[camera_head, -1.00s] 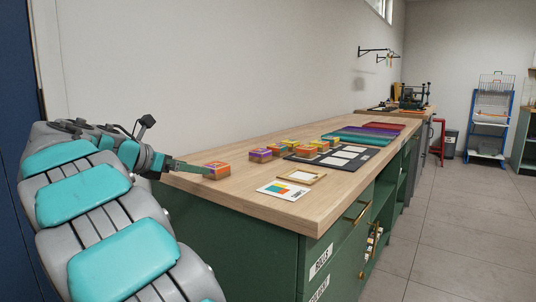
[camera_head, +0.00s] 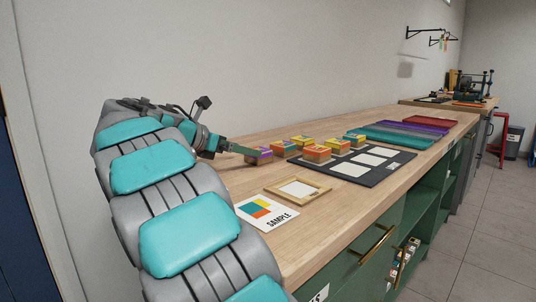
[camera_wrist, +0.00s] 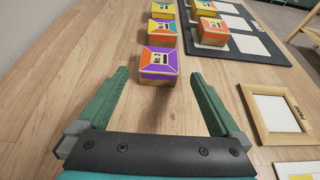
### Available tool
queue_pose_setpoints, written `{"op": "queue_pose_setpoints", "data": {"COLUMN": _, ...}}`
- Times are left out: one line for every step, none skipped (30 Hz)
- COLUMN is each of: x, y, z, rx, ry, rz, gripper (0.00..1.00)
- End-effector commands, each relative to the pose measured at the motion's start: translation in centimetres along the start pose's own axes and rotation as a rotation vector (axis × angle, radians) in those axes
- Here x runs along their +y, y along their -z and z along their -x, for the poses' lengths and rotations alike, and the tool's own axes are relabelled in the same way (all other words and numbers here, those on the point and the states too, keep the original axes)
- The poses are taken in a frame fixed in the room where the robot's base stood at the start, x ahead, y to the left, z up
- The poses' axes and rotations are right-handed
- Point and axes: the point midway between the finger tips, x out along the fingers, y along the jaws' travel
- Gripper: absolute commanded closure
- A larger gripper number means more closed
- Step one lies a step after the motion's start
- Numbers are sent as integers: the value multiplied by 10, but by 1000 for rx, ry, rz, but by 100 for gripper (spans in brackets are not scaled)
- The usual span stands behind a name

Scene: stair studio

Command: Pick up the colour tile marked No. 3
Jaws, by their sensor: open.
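Several block-like colour tiles stand on the wooden counter. The nearest, a purple and orange tile (camera_wrist: 158,63), also shows in the head view (camera_head: 259,156). Behind it are an orange and purple tile (camera_wrist: 163,33) and a yellow one (camera_wrist: 163,9); to the right are an orange and yellow tile (camera_wrist: 213,33) and another yellow one (camera_wrist: 204,8). Their markings are too small to read, so I cannot tell which is No. 3. My gripper (camera_wrist: 159,76) is open and empty, low over the counter. Its fingertips point at the nearest tile, which lies around and just beyond them.
A small wooden frame (camera_head: 273,189) and a sample card (camera_head: 248,207) lie nearer the counter's front edge. Coloured trays (camera_head: 380,139) are farther along. The wall runs along the left.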

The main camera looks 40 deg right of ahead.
Motion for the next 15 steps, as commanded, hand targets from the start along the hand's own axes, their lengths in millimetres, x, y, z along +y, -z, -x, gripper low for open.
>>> {"op": "queue_pose_setpoints", "data": {"x": 0, "y": 0, "z": -4, "rx": 1, "ry": 2, "rz": 0, "gripper": 0}}
{"op": "queue_pose_setpoints", "data": {"x": 0, "y": 1, "z": -8, "rx": 1, "ry": 2, "rz": 0, "gripper": 0}}
{"op": "queue_pose_setpoints", "data": {"x": 0, "y": 1, "z": -12, "rx": 2, "ry": 2, "rz": 0, "gripper": 0}}
{"op": "queue_pose_setpoints", "data": {"x": 0, "y": 1, "z": -15, "rx": 1, "ry": 2, "rz": 0, "gripper": 0}}
{"op": "queue_pose_setpoints", "data": {"x": 0, "y": 1, "z": -18, "rx": 1, "ry": 1, "rz": 0, "gripper": 0}}
{"op": "queue_pose_setpoints", "data": {"x": 0, "y": 0, "z": -22, "rx": 0, "ry": 0, "rz": 1, "gripper": 0}}
{"op": "queue_pose_setpoints", "data": {"x": 0, "y": 0, "z": -24, "rx": 0, "ry": 0, "rz": 1, "gripper": 0}}
{"op": "queue_pose_setpoints", "data": {"x": 0, "y": 0, "z": -25, "rx": -1, "ry": -1, "rz": 1, "gripper": 0}}
{"op": "queue_pose_setpoints", "data": {"x": 1, "y": 0, "z": -28, "rx": 0, "ry": -1, "rz": 1, "gripper": 0}}
{"op": "queue_pose_setpoints", "data": {"x": 1, "y": 0, "z": -30, "rx": 0, "ry": -1, "rz": 0, "gripper": 0}}
{"op": "queue_pose_setpoints", "data": {"x": 1, "y": -1, "z": -33, "rx": 1, "ry": 0, "rz": 0, "gripper": 0}}
{"op": "queue_pose_setpoints", "data": {"x": 1, "y": -1, "z": -37, "rx": 2, "ry": 0, "rz": 0, "gripper": 0}}
{"op": "queue_pose_setpoints", "data": {"x": 1, "y": -1, "z": -42, "rx": 2, "ry": 1, "rz": 0, "gripper": 0}}
{"op": "queue_pose_setpoints", "data": {"x": 1, "y": -2, "z": -46, "rx": 2, "ry": 2, "rz": 0, "gripper": 0}}
{"op": "queue_pose_setpoints", "data": {"x": 1, "y": -3, "z": -52, "rx": 2, "ry": 3, "rz": -1, "gripper": 0}}
